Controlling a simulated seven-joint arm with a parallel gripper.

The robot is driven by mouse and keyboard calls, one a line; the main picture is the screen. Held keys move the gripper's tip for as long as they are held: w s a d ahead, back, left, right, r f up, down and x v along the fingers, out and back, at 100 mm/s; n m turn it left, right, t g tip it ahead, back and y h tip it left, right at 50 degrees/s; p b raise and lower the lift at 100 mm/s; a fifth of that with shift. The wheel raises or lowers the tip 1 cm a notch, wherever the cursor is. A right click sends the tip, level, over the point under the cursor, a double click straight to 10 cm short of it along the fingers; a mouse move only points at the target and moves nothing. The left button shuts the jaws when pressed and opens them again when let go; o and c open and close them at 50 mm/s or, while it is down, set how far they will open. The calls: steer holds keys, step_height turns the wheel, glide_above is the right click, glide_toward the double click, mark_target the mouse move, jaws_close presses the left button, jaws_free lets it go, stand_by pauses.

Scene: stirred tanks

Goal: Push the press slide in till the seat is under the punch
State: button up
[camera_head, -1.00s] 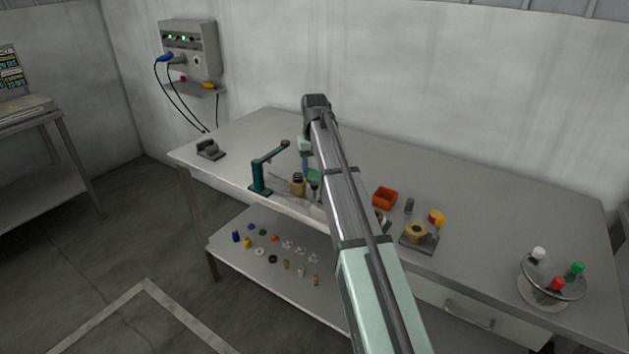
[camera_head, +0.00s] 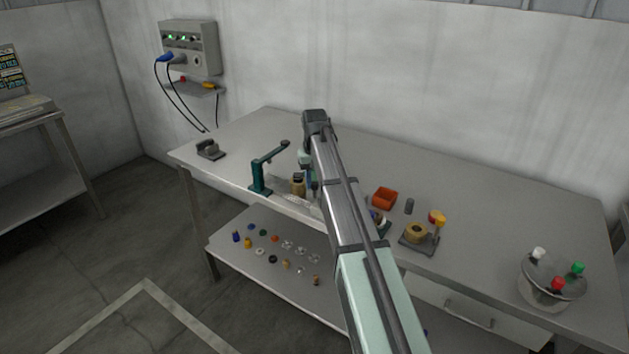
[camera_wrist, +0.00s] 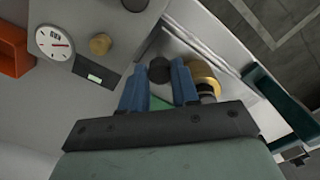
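The teal press-like stand (camera_head: 262,172) with its overhanging arm is at the left of the bench in the head view; a teal part (camera_wrist: 283,102) shows at right in the wrist view. My gripper (camera_wrist: 160,66) has two blue fingers with a gap between them. A dark round knob (camera_wrist: 159,71) shows between the fingertips; I cannot tell whether they touch it. A tan round piece (camera_wrist: 205,76) lies just right of the fingers; a tan piece with a dark top (camera_head: 298,185) stands beside the press in the head view. The slide, seat and punch cannot be made out clearly.
A grey unit with a dial (camera_wrist: 55,42) is left of my fingers in the wrist view. An orange bin (camera_head: 385,198) and a tape-like roll on a stand (camera_head: 417,233) are to the right. A round rack of capped bottles (camera_head: 552,285) is far right. The back of the bench is clear.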

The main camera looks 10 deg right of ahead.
jaws_close()
steer(key=shift+w, duration=0.1)
steer(key=w+a, duration=0.8)
steer(key=shift+w+a, duration=0.35)
steer(key=shift+a, duration=0.05)
steer(key=shift+o, duration=2.4)
jaws_free()
steer(key=shift+r, duration=0.1)
step_height(320, 180, up, 14)
steer(key=shift+f, duration=0.2)
